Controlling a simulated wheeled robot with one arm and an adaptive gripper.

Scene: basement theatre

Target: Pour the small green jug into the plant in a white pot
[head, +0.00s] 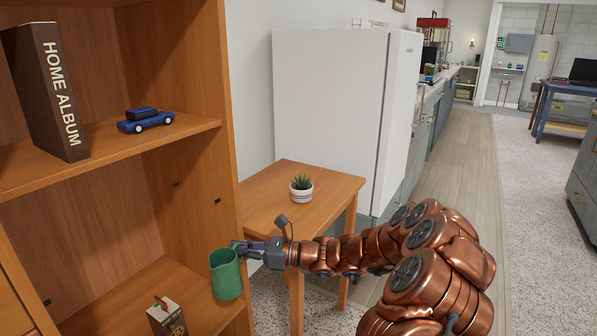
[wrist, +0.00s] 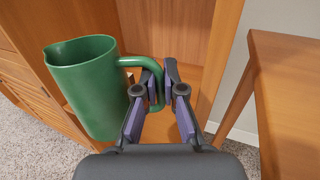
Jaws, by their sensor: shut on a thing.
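The small green jug (head: 226,274) is at the front of the wooden shelf unit, upright or nearly so. My gripper (head: 240,246) is shut on its handle from the right. In the wrist view the jug (wrist: 88,88) hangs left of my gripper (wrist: 158,85), its handle between the fingers and its spout pointing left. I cannot see into the jug. The plant in a white pot (head: 302,188) stands upright on a small wooden table (head: 262,205), behind and to the right of the jug.
The shelf unit (head: 196,128) holds a "Home Album" book (head: 50,90), a blue toy car (head: 145,120) and a small box (head: 166,316). A white fridge (head: 330,100) stands behind the table. Open floor (head: 530,200) lies to the right.

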